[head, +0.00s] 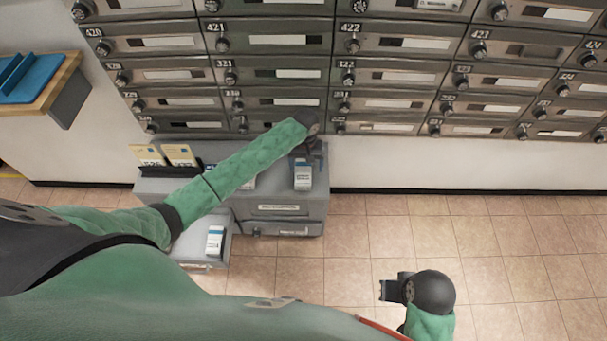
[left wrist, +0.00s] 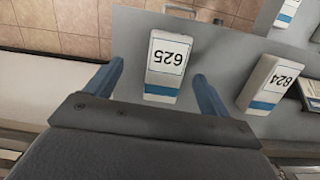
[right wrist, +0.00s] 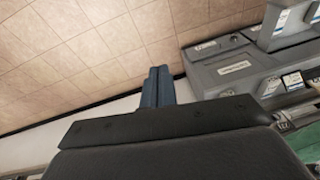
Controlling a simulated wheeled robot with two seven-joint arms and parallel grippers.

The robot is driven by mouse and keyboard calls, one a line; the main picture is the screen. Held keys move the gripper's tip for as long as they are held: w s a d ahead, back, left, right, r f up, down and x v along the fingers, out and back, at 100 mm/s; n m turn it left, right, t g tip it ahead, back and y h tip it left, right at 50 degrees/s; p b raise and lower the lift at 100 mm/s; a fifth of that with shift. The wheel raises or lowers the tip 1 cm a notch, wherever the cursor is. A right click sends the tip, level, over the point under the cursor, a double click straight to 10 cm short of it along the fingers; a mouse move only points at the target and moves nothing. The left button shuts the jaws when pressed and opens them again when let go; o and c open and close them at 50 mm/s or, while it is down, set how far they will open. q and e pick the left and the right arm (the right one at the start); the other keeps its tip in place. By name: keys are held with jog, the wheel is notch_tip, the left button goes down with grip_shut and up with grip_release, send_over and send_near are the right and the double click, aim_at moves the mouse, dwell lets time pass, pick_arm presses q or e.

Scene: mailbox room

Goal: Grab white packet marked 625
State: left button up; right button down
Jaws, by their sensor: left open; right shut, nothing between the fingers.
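The white packet marked 625 (left wrist: 167,62) has a blue band and lies on the grey cabinet top in the left wrist view. It also shows in the head view (head: 303,175), near the cabinet's right end. My left gripper (left wrist: 160,85) is open, with one blue finger on each side of the packet and gaps between. The fingers do not touch it. In the head view my left gripper (head: 308,150) is over the cabinet, just behind the packet. My right gripper (head: 388,290) is shut and empty, over the floor; its fingers show together in the right wrist view (right wrist: 157,85).
A white packet marked 824 (left wrist: 270,84) lies beside 625. Another white packet (head: 215,241) is on a lower grey ledge. Yellow envelopes (head: 165,156) stand in a black holder. The grey cabinet (head: 290,212) stands below wall mailboxes (head: 290,73). Tiled floor at right is clear.

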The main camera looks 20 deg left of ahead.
aim_at(303, 172)
pick_arm(q)
jog(key=shift+w+a+r+n, duration=0.2)
jog(key=shift+w+a+n, duration=0.1)
jog(key=shift+w+a, duration=0.65)
jog(key=shift+f, duration=0.15)
jog(key=shift+s+f+p, duration=0.2)
jog(key=shift+f+p, duration=0.15)
jog(key=shift+f, duration=1.05)
jog(key=shift+s+d+f+p, duration=0.1)
jog(key=shift+f+p, duration=0.1)
jog(key=shift+f, duration=0.4)
jog(key=shift+s+d+f+p, duration=0.1)
jog(key=shift+f+p, duration=0.1)
jog(key=shift+f, duration=0.35)
notch_tip(303, 172, down, 2)
jog(key=shift+s+f, duration=0.1)
pick_arm(e)
jog(key=shift+w+d+f, duration=0.35)
jog(key=shift+d+f, duration=0.1)
jog(key=shift+f, duration=0.1)
pick_arm(q)
jog(key=c, duration=1.1)
jog(key=shift+c, duration=0.2)
pick_arm(e)
jog(key=shift+s+d, duration=0.1)
jog(key=shift+s, duration=0.35)
jog(key=shift+s+f, duration=0.1)
